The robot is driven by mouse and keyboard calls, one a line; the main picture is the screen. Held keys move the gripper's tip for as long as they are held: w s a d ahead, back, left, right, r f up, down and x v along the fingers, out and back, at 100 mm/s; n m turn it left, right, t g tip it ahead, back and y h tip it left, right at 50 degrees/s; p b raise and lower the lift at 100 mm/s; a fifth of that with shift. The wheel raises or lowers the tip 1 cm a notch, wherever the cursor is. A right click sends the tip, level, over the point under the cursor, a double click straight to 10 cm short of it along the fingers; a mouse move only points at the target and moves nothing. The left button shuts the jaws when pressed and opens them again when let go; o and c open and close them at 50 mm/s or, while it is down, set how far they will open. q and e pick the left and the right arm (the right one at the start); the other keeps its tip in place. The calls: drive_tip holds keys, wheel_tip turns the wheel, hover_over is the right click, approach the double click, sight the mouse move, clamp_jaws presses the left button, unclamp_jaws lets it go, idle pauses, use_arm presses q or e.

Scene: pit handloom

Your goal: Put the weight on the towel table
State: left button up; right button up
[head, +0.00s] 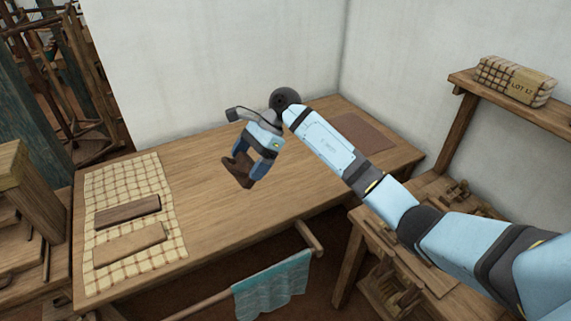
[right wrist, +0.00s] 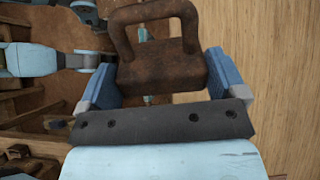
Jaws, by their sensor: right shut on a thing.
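The weight (head: 239,168) is a dark brown, rusty-looking block with a loop handle. My right gripper (head: 256,164) is shut on it, and the blue fingers press on its two sides. The right wrist view shows the weight (right wrist: 162,75) between the fingers, with its handle pointing away from the palm. The towel table (head: 215,195) is a long wooden table with a checked towel (head: 155,180) on its left end. The weight is over the middle of the table and looks held above the top. My left gripper is not in view.
Two flat wooden pieces, one dark (head: 128,211) and one lighter (head: 130,244), lie on the towel. A brown mat (head: 355,133) lies at the table's right end. A teal cloth (head: 272,287) hangs on a rail in front. A shelf (head: 520,110) holds a wrapped bundle (head: 515,80).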

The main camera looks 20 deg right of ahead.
drive_tip(key=w+d+r+m+t+y+b, duration=0.2)
drive_tip(key=w+d+m+t, duration=0.2)
drive_tip(key=m+t, duration=0.2)
drive_tip(key=m+t+h+b, duration=0.5)
drive_tip(key=m+t+h, duration=0.4)
drive_tip(key=m+t, duration=0.4)
hover_over(320, 195)
wheel_tip(320, 195, down, 8)
wheel_tip(320, 195, down, 15)
drive_tip(key=b, duration=0.5)
drive_tip(key=shift+w+d+b, duration=0.1)
drive_tip(key=shift+b, duration=0.25)
drive_tip(key=shift+f, duration=0.35)
wheel_tip(320, 195, down, 3)
drive_tip(key=shift+f+b, duration=0.15)
drive_tip(key=shift+b, duration=0.7)
drive_tip(key=shift+f, duration=0.3)
use_arm(q)
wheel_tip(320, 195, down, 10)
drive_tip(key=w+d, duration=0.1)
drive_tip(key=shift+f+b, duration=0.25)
drive_tip(key=shift+b, duration=0.15)
use_arm(e)
drive_tip(key=shift+f, duration=0.45)
